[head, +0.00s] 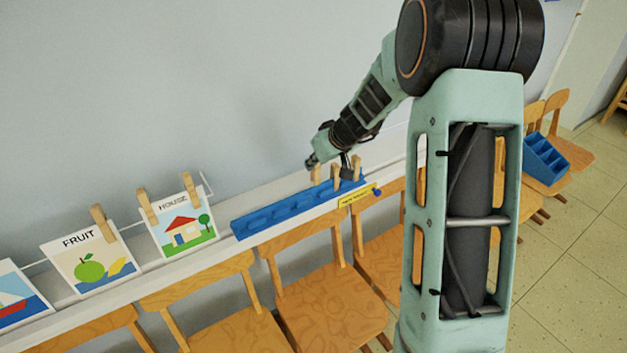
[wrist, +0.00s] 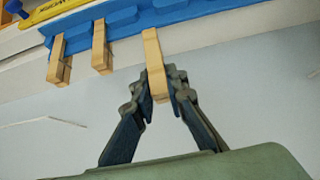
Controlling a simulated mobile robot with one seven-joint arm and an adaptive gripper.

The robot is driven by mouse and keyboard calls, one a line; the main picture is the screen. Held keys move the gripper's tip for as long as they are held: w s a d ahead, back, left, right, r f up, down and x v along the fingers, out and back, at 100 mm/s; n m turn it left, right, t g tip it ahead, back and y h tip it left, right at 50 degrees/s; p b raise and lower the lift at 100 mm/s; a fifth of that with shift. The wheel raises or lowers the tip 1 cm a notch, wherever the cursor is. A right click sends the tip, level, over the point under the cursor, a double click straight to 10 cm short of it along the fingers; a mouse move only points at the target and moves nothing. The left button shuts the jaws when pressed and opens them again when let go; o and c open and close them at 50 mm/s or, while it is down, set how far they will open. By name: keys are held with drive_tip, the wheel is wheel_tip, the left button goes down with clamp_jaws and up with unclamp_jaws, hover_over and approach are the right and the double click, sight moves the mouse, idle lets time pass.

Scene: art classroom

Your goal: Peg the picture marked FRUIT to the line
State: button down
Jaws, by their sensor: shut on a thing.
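The FRUIT picture (head: 92,262), with a green apple and a yellow shape, is at the left in the head view. One wooden peg (head: 103,222) is on its upper edge, right of the word; no peg shows at its upper left corner. The line (head: 35,262) runs behind the pictures. My gripper (wrist: 157,90) is shut on a wooden peg (wrist: 154,52), at the blue peg rack (wrist: 120,22). Two other pegs (wrist: 101,48) (wrist: 57,60) stand beside it in the rack. I cannot tell whether the held peg is clear of the rack.
The HOUSE picture (head: 182,224) hangs by two pegs, right of FRUIT. A boat picture (head: 22,300) is cut off at the left edge. Wooden chairs (head: 325,300) line the front of the white ledge (head: 215,251). A blue divided tray (head: 545,158) sits on a chair at right.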

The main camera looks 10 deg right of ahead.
sight(318, 173)
drive_tip(key=shift+s+d+r+b, duration=0.1)
drive_tip(key=shift+s+d+b, duration=0.15)
drive_tip(key=shift+s+b, duration=0.3)
drive_tip(key=shift+s+d+r+b, duration=0.15)
drive_tip(key=shift+s+d+b, duration=0.15)
drive_tip(key=shift+s, duration=0.4)
drive_tip(key=shift+s+d+r+b, duration=0.1)
drive_tip(key=shift+s+d+b, duration=0.15)
drive_tip(key=shift+s+b, duration=0.3)
drive_tip(key=shift+s, duration=0.1)
